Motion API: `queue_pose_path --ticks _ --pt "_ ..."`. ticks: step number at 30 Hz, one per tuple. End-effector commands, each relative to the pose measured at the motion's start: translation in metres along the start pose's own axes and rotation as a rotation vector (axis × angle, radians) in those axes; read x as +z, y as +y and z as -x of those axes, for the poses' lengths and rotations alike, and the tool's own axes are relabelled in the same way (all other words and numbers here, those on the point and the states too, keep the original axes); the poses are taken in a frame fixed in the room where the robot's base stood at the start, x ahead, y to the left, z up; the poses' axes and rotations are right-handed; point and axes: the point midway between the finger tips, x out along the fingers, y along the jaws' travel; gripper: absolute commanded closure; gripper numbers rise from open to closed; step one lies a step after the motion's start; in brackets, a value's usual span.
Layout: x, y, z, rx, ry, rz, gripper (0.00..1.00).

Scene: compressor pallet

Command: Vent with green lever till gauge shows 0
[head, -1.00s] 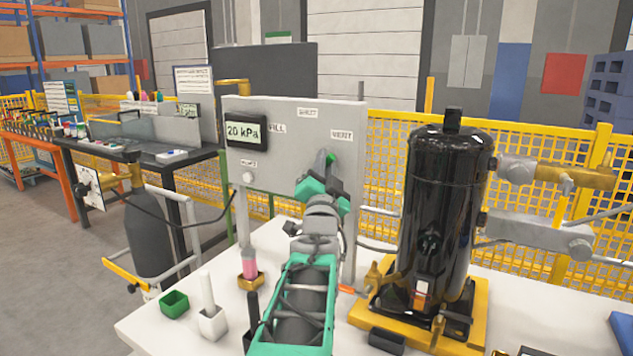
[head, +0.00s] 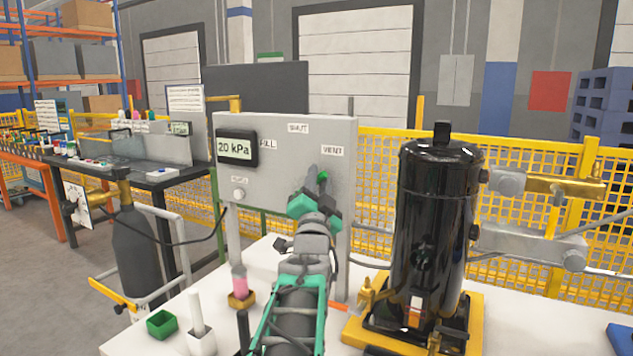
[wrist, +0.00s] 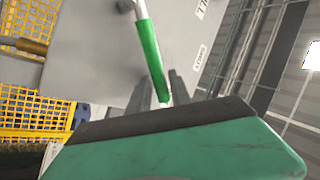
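The upright grey panel (head: 285,185) carries a gauge (head: 236,148) reading 20 kPa. Its labels read FILL on the left, SHUT at the top and VENT on the right. The green lever (head: 323,178) is on the panel's right part, below the VENT label and partly hidden by my gripper. In the wrist view, the green lever (wrist: 148,48) runs down toward my gripper (wrist: 162,88), its free end near the fingertips. My gripper (head: 322,183) also shows in the head view, with its fingers apart around the lever's end. Contact is not clear.
A black compressor (head: 437,240) on a yellow base (head: 360,335) stands close to the right of my arm. A pink-capped item, a green box (head: 162,323) and a white holder (head: 201,342) stand on the left of the white table. A yellow mesh fence is behind.

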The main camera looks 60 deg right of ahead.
Motion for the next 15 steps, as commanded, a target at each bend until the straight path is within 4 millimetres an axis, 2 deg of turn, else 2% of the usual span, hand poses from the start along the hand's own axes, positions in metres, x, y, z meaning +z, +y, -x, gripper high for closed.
queue_pose_path --ticks 4,10,15 --pt "0.000 0.000 0.018 0.000 0.000 0.000 0.75" --pt "-0.001 -0.001 0.059 -0.002 0.002 0.000 0.75" --pt "-0.001 0.000 0.076 -0.001 0.001 0.000 0.75"
